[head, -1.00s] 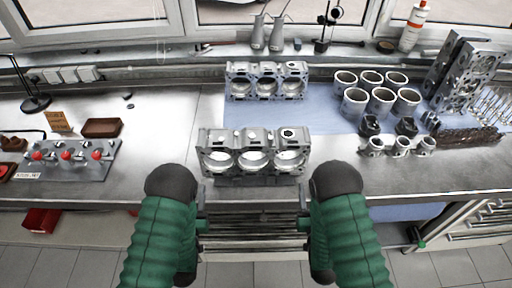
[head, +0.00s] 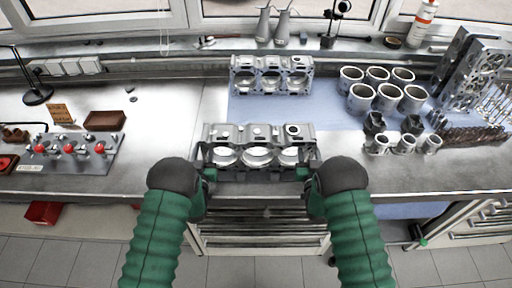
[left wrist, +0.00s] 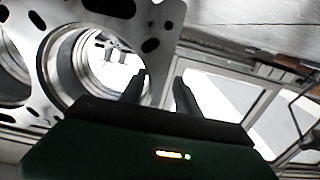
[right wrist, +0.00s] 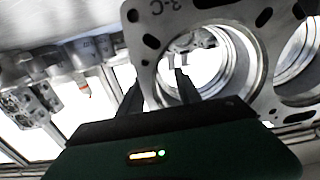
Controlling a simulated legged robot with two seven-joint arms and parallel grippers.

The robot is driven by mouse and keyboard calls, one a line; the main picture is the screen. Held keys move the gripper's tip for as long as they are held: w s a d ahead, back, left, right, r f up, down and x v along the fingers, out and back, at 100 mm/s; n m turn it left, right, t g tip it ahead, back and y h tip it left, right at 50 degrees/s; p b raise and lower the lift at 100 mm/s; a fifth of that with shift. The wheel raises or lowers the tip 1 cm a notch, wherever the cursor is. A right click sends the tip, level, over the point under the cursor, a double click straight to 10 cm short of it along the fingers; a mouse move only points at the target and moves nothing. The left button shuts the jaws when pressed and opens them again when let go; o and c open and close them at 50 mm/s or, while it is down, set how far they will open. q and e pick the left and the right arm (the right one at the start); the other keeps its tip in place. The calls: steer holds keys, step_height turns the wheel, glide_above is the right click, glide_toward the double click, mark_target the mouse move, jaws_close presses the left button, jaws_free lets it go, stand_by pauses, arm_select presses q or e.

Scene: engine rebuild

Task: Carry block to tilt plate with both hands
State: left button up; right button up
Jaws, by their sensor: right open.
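A grey engine block (head: 258,137) with three bores sits at the front of the bench in the head view. My left gripper (head: 209,175) is at its front left end and my right gripper (head: 304,174) at its front right end. In the left wrist view, the left fingers (left wrist: 158,88) are apart beside a bore of the block (left wrist: 55,45). In the right wrist view, the right fingers (right wrist: 158,90) are apart before the block's face (right wrist: 235,18). I cannot tell whether either touches it. A grey plate with red knobs (head: 112,147), perhaps the tilt plate, lies at left.
A second block (head: 270,76) stands behind on the blue mat (head: 335,125). Several cylinder liners (head: 361,98), pistons (head: 403,143) and upright heads (head: 480,70) are at right. A brown tray (head: 104,121) lies behind the knobbed plate. The bench is clear left of the block.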

arm_select(q)
steer(key=shift+w+d, duration=0.15)
steer(key=shift+w, duration=0.2)
arm_select(e)
steer(key=shift+w+d, duration=0.15)
steer(key=shift+w, duration=0.2)
arm_select(q)
steer(key=shift+w+d+r, duration=0.1)
steer(key=shift+d+r, duration=0.05)
steer(key=shift+d, duration=0.25)
arm_select(e)
steer(key=shift+w+d, duration=0.1)
steer(key=shift+d, duration=0.3)
arm_select(q)
steer(key=shift+a, duration=0.3)
jaws_close()
arm_select(e)
steer(key=shift+a, duration=0.35)
jaws_close()
arm_select(q)
steer(key=shift+w+d+r, duration=0.1)
arm_select(e)
steer(key=shift+d+r, duration=0.1)
